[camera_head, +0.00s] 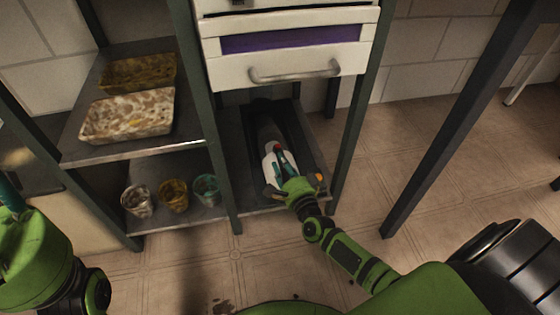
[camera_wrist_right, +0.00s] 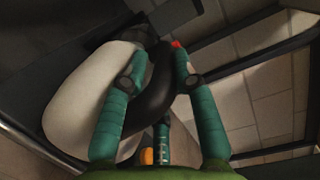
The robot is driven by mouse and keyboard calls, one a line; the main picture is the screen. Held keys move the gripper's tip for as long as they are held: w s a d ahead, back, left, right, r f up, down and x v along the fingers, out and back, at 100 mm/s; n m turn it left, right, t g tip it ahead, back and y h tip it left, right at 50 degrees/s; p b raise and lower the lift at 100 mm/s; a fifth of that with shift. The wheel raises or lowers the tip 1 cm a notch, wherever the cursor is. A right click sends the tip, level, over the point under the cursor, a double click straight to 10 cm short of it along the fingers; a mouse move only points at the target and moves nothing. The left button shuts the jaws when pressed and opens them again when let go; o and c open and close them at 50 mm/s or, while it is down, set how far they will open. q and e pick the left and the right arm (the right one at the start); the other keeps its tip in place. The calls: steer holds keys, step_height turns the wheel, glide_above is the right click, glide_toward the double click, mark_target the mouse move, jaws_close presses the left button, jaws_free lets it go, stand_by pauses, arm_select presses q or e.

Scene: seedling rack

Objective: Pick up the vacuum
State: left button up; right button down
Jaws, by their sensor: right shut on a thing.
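The vacuum (camera_head: 267,132) is a handheld one with a white body and a dark front part. It lies on the dark lower shelf below the white drawer, its dark end toward the back. In the right wrist view its white body (camera_wrist_right: 85,90) is on the left and its black handle runs between my teal fingers. My right gripper (camera_head: 279,163) reaches in from the front and is shut on the handle; it also shows in the right wrist view (camera_wrist_right: 160,62). Of my left gripper (camera_head: 8,196), only a teal part shows at the left edge; its jaws are cut off.
The white drawer unit (camera_head: 290,73) with a metal handle hangs above the vacuum. Dark rack posts (camera_head: 352,118) stand on both sides of the bay. Left shelves hold two trays (camera_head: 128,116) and three small pots (camera_head: 173,196). A dark slanted leg (camera_head: 450,135) stands right; tiled floor between is clear.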

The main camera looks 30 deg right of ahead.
steer(key=shift+w+r, duration=0.1)
steer(key=shift+r, duration=0.3)
